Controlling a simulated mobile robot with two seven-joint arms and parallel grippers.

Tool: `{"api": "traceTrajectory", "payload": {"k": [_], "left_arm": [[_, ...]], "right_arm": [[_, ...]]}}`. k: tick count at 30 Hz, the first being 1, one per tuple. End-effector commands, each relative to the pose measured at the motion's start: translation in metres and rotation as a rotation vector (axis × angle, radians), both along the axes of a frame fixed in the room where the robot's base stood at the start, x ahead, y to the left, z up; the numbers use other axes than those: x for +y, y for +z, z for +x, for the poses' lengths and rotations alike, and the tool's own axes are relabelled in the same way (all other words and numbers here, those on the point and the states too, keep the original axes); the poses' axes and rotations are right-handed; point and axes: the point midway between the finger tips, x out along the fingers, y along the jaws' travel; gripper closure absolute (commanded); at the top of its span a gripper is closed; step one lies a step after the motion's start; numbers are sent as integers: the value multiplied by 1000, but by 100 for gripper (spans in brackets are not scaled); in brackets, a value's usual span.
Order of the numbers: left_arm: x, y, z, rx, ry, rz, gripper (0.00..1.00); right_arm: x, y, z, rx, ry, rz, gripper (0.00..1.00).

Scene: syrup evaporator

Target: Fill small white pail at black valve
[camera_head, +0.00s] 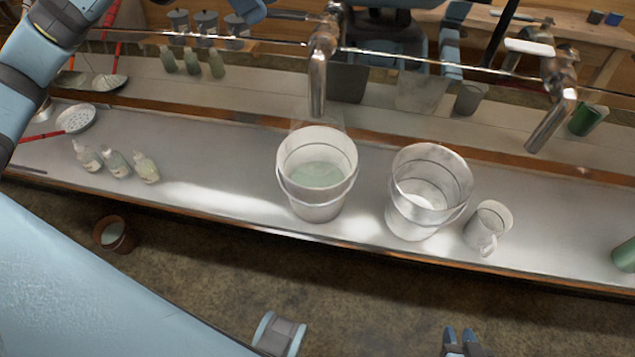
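A white pail (302,193) stands upright on the steel counter below the left metal spout (317,82), with pale greenish liquid inside. A second white pail (424,232) stands to its right, with a pale bottom showing. Which one the task calls small is unclear. The right metal spout (550,123) hangs further right; a black valve cannot be made out for certain. My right gripper (461,344) shows at the bottom edge, apart from both pails, its blue tips separated and nothing seen between them.
A white mug (491,222) stands right of the second pail. Three small bottles (115,162) and a skimmer (76,119) are on the left counter. A green cylinder (625,255) is at the right edge. A brown pot (113,236) sits below the counter edge.

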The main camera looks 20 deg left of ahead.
Motion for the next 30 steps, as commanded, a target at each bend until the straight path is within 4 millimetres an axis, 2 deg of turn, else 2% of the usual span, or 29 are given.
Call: {"api": "traceTrajectory", "payload": {"k": [1, 6, 15, 30], "left_arm": [[4, 9, 0, -2, 2, 0, 42], [18, 32, -3, -2, 3, 0, 42], [38, 66, -8, -1, 2, 0, 42], [40, 68, -8, 0, 0, 0, 42]], "right_arm": [[0, -3, -5, 18, 1, -3, 69], [0, 7, -6, 19, 1, -3, 69], [0, 25, -4, 14, 1, -2, 69], [0, 26, -3, 11, 0, -2, 69]]}}
